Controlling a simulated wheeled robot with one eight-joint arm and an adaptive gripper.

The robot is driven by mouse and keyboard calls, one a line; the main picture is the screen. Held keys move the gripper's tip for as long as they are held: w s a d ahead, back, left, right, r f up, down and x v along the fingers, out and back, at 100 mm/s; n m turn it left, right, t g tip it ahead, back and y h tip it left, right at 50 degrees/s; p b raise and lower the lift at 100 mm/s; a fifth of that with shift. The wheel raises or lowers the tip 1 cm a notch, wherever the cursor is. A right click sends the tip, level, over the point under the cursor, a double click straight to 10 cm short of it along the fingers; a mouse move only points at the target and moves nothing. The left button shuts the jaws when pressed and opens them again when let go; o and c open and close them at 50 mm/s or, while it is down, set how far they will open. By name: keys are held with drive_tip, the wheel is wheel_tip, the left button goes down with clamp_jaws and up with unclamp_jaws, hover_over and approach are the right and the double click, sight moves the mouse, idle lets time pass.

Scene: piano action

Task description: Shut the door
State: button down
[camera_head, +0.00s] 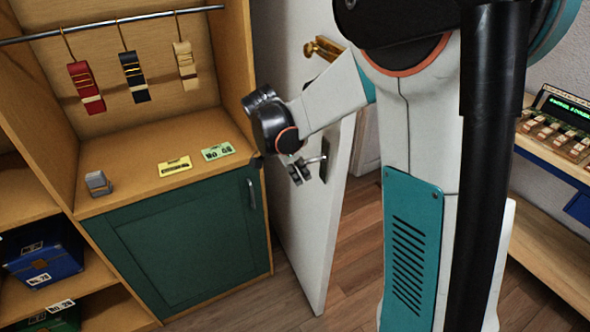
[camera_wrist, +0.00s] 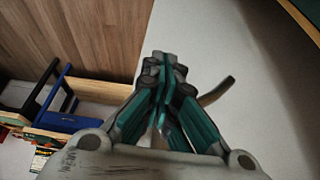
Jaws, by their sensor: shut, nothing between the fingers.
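The white door (camera_head: 295,215) stands open, with its free edge toward the camera and floor visible past it. A brass fitting (camera_head: 323,47) is high on the door. A metal lever handle (camera_head: 316,160) sits lower, by my gripper (camera_head: 299,174). In the wrist view, the pale door panel (camera_wrist: 262,75) fills the right side and the lever handle (camera_wrist: 217,91) sticks out just right of my gripper (camera_wrist: 163,62). My gripper is shut and empty, with its fingers together near the door face. I cannot tell whether it touches the door or the handle.
A wooden cabinet with a green front (camera_head: 185,240) stands close left of the door, with tags (camera_head: 175,166) on its top. Shelves with a blue box (camera_head: 42,252) are further left. A wooden bench (camera_head: 560,262) is at the right. Wooden floor (camera_head: 365,215) is clear beyond the door.

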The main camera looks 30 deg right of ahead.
drive_tip(key=d+f+b, duration=0.2)
drive_tip(key=d+f, duration=0.1)
drive_tip(key=d, duration=0.2)
drive_tip(key=shift+s+d+f, duration=0.15)
drive_tip(key=shift+d+f, duration=0.15)
drive_tip(key=shift+f, duration=0.05)
